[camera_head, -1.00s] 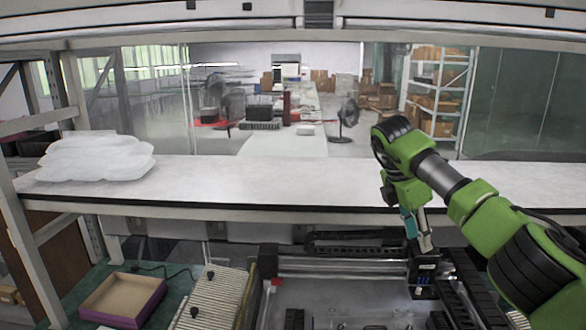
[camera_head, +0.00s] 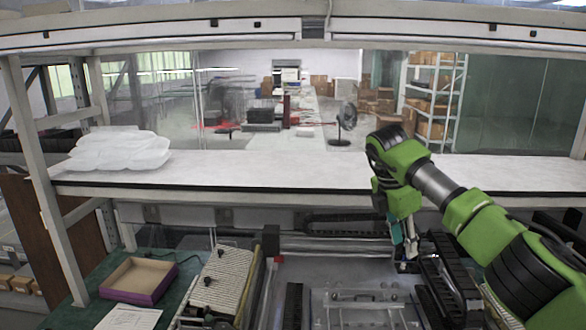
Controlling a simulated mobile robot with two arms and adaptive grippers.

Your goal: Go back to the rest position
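My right arm is green and black and comes in from the right edge. Its gripper (camera_head: 406,264) points down below the front edge of the white shelf, over the machine's black cable track. It is small and dark against the machine, so its fingers cannot be made out, nor whether it holds anything. My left arm and gripper are not in view.
A white shelf (camera_head: 270,177) spans the view, with white plastic bags (camera_head: 120,150) on its left. Below stand an open purple-edged box (camera_head: 140,279), a ribbed tray (camera_head: 222,279) and a machine with a clear plate (camera_head: 365,299). A metal post (camera_head: 48,215) rises at left.

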